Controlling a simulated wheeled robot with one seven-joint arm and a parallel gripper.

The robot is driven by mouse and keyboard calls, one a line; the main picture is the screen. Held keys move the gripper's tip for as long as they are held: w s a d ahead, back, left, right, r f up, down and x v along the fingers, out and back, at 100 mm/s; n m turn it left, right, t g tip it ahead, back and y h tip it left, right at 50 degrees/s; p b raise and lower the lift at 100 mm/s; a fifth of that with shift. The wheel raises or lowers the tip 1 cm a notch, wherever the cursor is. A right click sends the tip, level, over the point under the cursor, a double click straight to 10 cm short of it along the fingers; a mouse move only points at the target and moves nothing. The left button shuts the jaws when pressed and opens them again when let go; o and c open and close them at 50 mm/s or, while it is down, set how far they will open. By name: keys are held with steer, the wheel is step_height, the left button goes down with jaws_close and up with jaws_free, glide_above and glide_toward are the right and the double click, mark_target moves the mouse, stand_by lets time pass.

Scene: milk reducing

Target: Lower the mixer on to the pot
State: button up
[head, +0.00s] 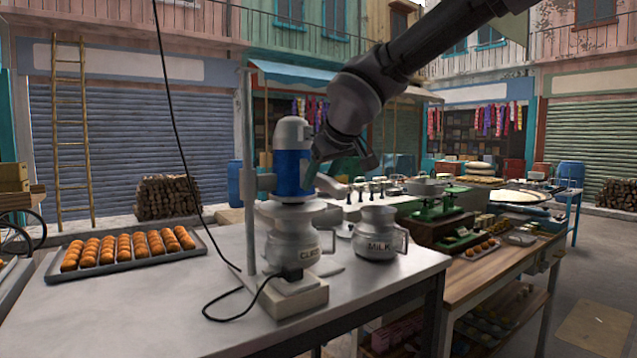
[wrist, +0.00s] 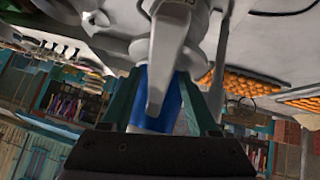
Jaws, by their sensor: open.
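The mixer (head: 287,170) has a blue motor body and grey cap, and is mounted on an upright post. It stands over a metal pot (head: 292,247) with dark lettering. A wide grey disc lies between motor and pot rim; I cannot tell if it touches the rim. My gripper (head: 318,172) is at the mixer's right side, by a grey lever (head: 332,187). In the wrist view my gripper (wrist: 158,75) has its green fingers open, one on each side of the grey lever (wrist: 162,60), with the blue body (wrist: 172,108) behind. Contact is unclear.
A metal pot marked MILK (head: 378,236) stands close on the right. A tray of orange sweets (head: 130,250) lies on the left of the steel table (head: 215,315). A black cable (head: 225,312) crosses the table by the mixer base. A green scale (head: 440,205) stands farther right.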

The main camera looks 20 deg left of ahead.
steer(key=v, duration=0.9)
